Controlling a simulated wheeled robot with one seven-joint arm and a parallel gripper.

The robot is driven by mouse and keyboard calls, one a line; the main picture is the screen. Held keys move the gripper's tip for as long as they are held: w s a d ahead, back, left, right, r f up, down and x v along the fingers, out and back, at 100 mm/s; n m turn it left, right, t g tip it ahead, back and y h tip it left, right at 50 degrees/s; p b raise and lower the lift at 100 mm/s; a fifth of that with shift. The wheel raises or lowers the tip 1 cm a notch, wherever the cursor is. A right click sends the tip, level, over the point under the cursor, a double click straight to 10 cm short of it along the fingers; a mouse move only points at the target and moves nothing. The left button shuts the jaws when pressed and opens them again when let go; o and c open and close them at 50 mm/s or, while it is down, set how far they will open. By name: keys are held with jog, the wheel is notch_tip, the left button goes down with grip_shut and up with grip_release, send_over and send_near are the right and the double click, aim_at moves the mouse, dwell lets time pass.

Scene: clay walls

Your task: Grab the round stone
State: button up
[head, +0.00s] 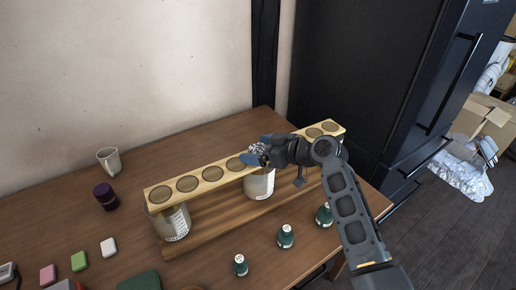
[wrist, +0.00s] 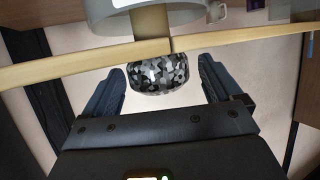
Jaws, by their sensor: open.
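The round stone (wrist: 158,74) is a speckled black, white and grey piece. It sits on the raised wooden rack and shows small and partly hidden in the head view (head: 258,149). My gripper (wrist: 162,68) is open, with one dark blue finger on each side of the stone and a visible gap to each. In the head view my gripper (head: 254,150) reaches in from the right over the rack's top plank. No grip on the stone shows.
The wooden rack (head: 213,176) has several round spots along its top plank. A cup (head: 109,161) and a dark purple jar (head: 105,196) are at left. A black cabinet (head: 365,75) stands behind at right.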

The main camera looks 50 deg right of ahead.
jog(key=shift+w+f, duration=0.1)
jog(key=shift+w, duration=0.1)
jog(key=shift+c, duration=0.4)
jog(key=c, duration=1)
jog(key=shift+c, duration=0.8)
